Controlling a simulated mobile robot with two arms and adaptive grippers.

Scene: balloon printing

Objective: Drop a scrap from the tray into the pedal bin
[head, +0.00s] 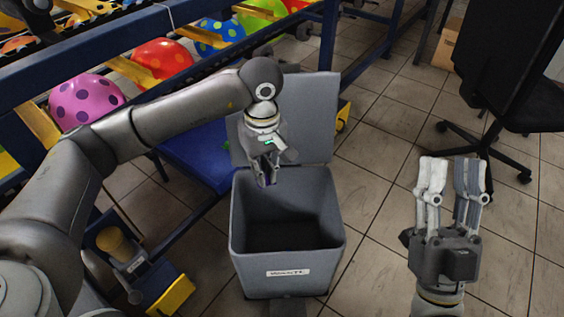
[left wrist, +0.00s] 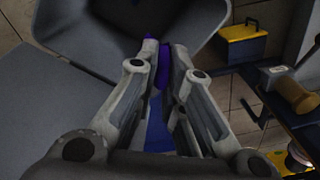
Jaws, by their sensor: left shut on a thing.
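The grey pedal bin (head: 288,272) stands on the tiled floor with its lid (head: 310,108) raised at the back; its inside looks dark and empty. My left gripper (head: 265,180) is above the bin's opening, near its back rim, fingers pointing down. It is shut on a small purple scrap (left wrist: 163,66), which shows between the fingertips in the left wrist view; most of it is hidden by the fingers. My right gripper (head: 453,170) is open and empty, to the right of the bin.
A blue panel (head: 198,155) lies left of the bin. Spotted balloons, one pink (head: 85,101) and one red (head: 160,62), sit on a blue-framed rack behind. A yellow box (head: 173,296) is at lower left. A black chair (head: 520,80) stands right; floor between is clear.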

